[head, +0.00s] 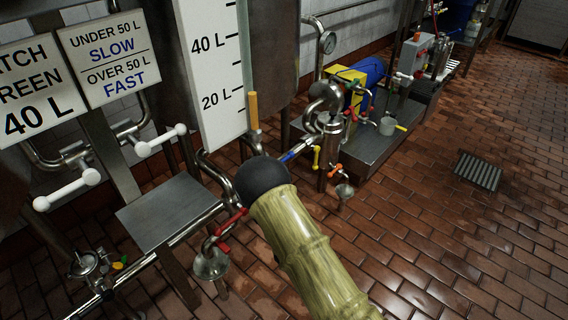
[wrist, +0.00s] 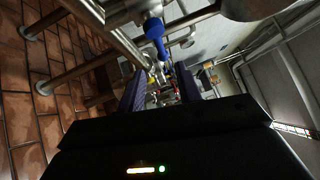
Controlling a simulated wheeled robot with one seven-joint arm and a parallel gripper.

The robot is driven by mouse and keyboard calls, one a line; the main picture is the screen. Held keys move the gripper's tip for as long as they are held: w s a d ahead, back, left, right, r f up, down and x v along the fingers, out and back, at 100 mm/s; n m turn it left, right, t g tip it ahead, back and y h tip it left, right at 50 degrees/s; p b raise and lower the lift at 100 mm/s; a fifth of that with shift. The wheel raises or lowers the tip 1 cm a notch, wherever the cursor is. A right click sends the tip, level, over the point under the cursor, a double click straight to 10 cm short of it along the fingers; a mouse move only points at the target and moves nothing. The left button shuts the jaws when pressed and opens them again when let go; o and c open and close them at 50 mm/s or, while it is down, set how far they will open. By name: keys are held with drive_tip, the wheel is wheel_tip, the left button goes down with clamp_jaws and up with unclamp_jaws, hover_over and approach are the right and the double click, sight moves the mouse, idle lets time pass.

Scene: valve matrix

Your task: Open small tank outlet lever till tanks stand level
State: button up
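In the head view, a blue lever (head: 296,152) sits on a pipe just beyond the dark end of my arm. A yellow lever (head: 316,157) is to its right, and a red lever (head: 230,222) is lower left. A blue handle also shows in the wrist view (wrist: 155,36), above the fingers in the picture and apart from them. I cannot tell which lever is the small tank outlet. A white level scale (head: 212,75) reads 20 L and 40 L; I cannot read a liquid level. My gripper (wrist: 161,82) is open, with no object held between its fingers; my arm hides it in the head view.
White signs (head: 110,58) and white-handled valves (head: 160,140) are at the left. A small steel platform (head: 168,211) stands below them. A pump skid (head: 362,146) with a blue motor (head: 370,71) stands beyond the levers. The tiled floor at right is clear around a drain grate (head: 478,171).

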drive_tip(key=w+b, duration=0.1)
drive_tip(key=w, duration=0.2)
drive_tip(key=w+a+r+b, duration=0.1)
drive_tip(key=w, duration=0.3)
drive_tip(key=w+b, duration=0.1)
drive_tip(key=w, duration=0.3)
drive_tip(key=shift+w+a+r+b, duration=0.2)
drive_tip(key=shift+r+b, duration=0.1)
drive_tip(key=shift+b, duration=0.1)
drive_tip(key=shift+s, duration=0.1)
clamp_jaws()
